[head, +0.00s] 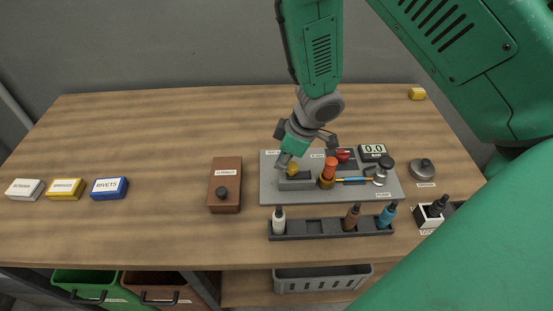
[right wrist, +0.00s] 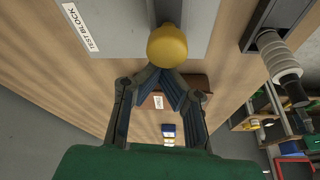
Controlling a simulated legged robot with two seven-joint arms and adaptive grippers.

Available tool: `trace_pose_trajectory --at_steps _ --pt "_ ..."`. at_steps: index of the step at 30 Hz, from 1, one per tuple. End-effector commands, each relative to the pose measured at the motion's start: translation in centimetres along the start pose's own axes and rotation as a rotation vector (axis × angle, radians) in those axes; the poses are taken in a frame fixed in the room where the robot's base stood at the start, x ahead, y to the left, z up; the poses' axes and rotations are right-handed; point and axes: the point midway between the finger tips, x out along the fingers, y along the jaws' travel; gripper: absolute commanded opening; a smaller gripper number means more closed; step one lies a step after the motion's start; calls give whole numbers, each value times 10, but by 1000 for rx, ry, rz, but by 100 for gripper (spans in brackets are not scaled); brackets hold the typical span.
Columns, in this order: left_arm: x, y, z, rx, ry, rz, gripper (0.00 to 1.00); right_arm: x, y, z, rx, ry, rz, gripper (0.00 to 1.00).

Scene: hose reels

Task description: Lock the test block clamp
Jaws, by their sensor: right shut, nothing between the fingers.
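The test block clamp (head: 297,183) is a grey block on the left part of a grey plate (head: 330,197). Its yellow ball knob (head: 292,169) sits at the left of the block. In the right wrist view the yellow knob (right wrist: 167,46) is close, beside a TEST BLOCK label (right wrist: 80,27). My right gripper (head: 282,161) is just left of the knob. Its fingertips (right wrist: 166,78) are together and empty, right at the knob's near edge; I cannot tell whether they touch it. My left gripper is not in view.
A bottle rack (head: 325,230) lies in front. A brown box (head: 226,174) is to the left, with free table between it and the small boxes.

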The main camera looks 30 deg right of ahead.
Motion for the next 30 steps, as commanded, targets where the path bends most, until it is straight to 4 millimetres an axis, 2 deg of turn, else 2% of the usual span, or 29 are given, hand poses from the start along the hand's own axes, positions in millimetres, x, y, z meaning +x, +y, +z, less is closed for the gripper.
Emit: trace_pose_trajectory --at_steps 7,15,26,30 --pt "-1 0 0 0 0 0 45 -1 2 3 2 0 -1 0" --pt "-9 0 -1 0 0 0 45 -12 10 34 3 0 -1 0" --pt "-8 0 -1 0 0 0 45 -12 10 36 2 -6 1 0" --pt "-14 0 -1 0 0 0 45 -11 8 32 2 -4 -1 0"
